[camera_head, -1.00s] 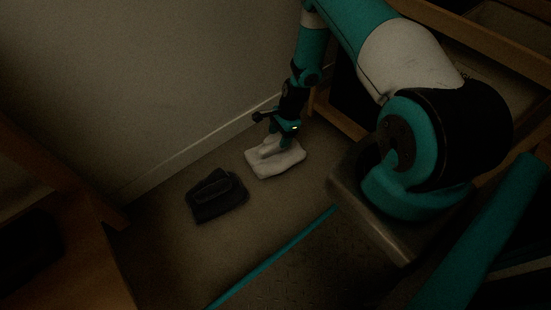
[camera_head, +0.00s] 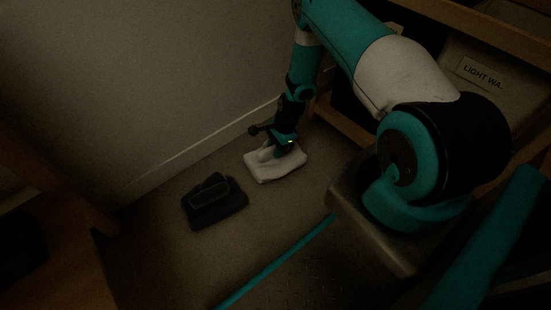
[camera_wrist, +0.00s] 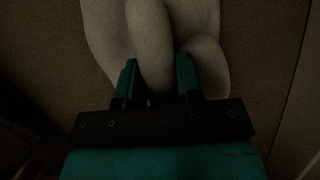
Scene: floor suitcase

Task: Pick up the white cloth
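The white cloth (camera_head: 275,165) lies folded on the floor near the wall, right of a dark folded item. In the wrist view the cloth (camera_wrist: 205,25) fills the upper middle, with a raised fold running down between my fingers. My gripper (camera_head: 274,153) is down at the cloth, pointing at the floor. In the wrist view my gripper's two teal fingers (camera_wrist: 158,78) stand apart, one on each side of the fold. The fold fills most of the space between them. I cannot tell whether both fingers press on it. The lower end of the fold is hidden by the gripper body.
A dark folded item (camera_head: 214,201) lies on the floor left of the cloth. The wall's baseboard (camera_head: 170,175) runs behind both. Wooden furniture (camera_head: 45,220) stands at the left. A shelf with a labelled bin (camera_head: 480,75) stands at the right.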

